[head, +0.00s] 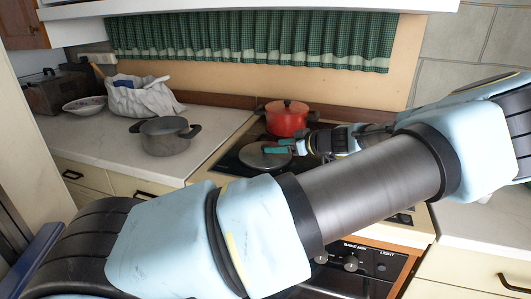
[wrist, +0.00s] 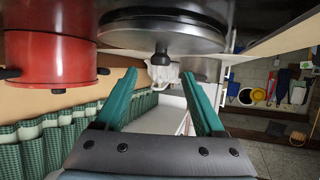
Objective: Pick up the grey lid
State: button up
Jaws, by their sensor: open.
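The grey lid (head: 258,158) lies flat on the dark hob, in front of the red pot. It also shows in the wrist view (wrist: 162,32), turned upside down, with its dark knob (wrist: 160,56) hanging below it in the picture. My gripper (head: 280,146), with teal fingers, is at the lid's right side and covers part of it in the head view. In the wrist view my gripper (wrist: 160,76) is open, and the knob lies in line with the gap between the fingertips. Nothing is held. I cannot tell whether the fingers touch the lid.
The red lidded pot (head: 287,119) stands close behind the lid. A grey pot (head: 165,137) stands on the left counter (head: 95,135), near a white bag (head: 143,98) and a bowl (head: 85,105). A green checked curtain (head: 245,42) hangs behind. My arm hides much of the stove front.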

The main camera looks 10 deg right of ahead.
aim_at(264, 146)
jog(key=p+x, duration=0.1)
jog(key=x, duration=0.2)
jog(key=shift+w+a, duration=0.3)
jog(key=shift+w+a+f, duration=0.15)
jog(key=shift+w+f, duration=0.1)
jog(key=shift+f, duration=0.1)
grip_shut()
